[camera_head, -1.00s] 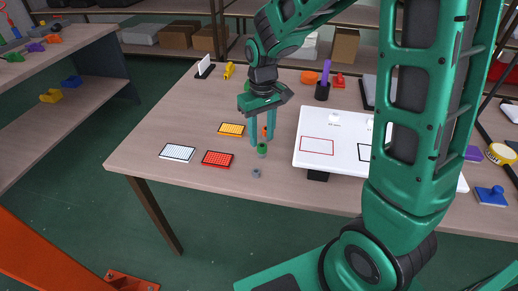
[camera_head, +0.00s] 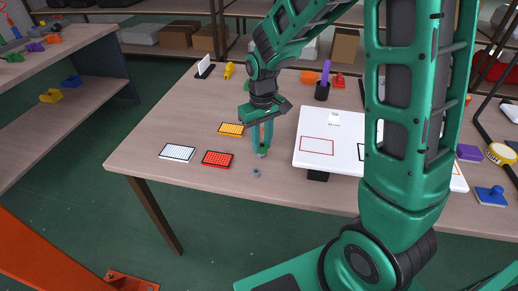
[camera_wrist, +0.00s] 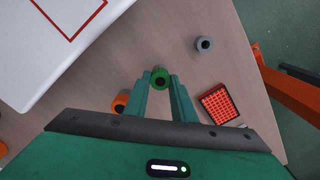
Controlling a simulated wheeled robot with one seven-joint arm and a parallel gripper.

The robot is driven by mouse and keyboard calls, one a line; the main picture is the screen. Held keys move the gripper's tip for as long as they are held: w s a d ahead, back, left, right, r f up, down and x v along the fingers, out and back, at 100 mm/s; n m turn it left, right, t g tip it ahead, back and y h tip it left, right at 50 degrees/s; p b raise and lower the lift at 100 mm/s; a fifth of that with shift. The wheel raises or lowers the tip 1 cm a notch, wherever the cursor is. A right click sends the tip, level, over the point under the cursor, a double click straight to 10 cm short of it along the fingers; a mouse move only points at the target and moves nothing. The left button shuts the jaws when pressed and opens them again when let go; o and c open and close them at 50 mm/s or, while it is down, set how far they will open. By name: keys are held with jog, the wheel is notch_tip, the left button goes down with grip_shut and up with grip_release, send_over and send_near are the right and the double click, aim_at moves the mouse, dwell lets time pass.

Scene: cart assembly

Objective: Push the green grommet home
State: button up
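The green grommet (camera_wrist: 160,78), a short ring with a dark hole, shows between my fingertips in the wrist view. In the head view my fingers (camera_head: 263,151) reach down to it near the table's front edge and hide most of it. My gripper (camera_wrist: 160,82) has its two fingers drawn in on either side of the grommet and looks shut on it. Whether the grommet's base touches the table or sits in something is hidden.
An orange cylinder (camera_wrist: 120,102) stands close beside one finger. A grey ring (camera_head: 256,173) lies nearer the table edge. Red (camera_head: 217,159), yellow (camera_head: 231,129) and white (camera_head: 177,152) grids lie to the left. A white board (camera_head: 318,126) stands to the right.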

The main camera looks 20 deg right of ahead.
aim_at(262, 145)
jog(key=shift+r, duration=2.05)
